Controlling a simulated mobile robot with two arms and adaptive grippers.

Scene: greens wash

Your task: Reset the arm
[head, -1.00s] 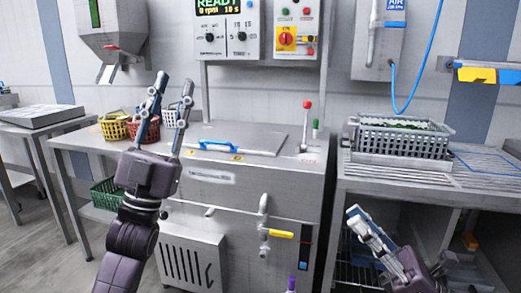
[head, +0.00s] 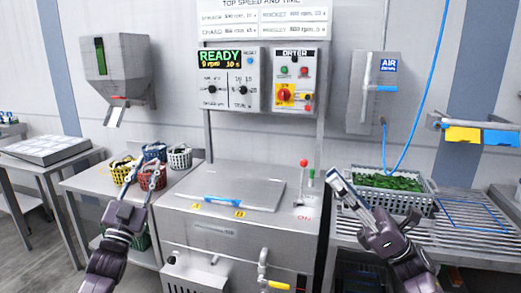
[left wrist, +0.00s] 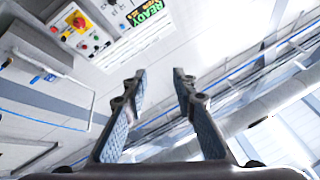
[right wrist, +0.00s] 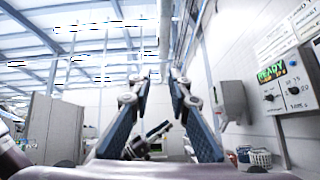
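My left gripper (head: 142,172) is raised in front of the left table in the head view, its fingertips overlapping the small baskets in the picture. In the left wrist view its two fingers (left wrist: 158,85) stand apart with nothing between them. My right gripper (head: 338,185) is raised in front of the right-hand rack, just left of a grey crate of greens (head: 426,206). In the right wrist view its fingers (right wrist: 160,85) are apart and empty, pointing up towards the ceiling.
A steel dryer (head: 245,185) with a closed lid and a blue handle (head: 222,201) stands between the arms. A red-knobbed lever (head: 303,178) rises at its right. Several small baskets, including a white one (head: 180,157), stand on the left table. A blue air hose (head: 411,105) hangs at right.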

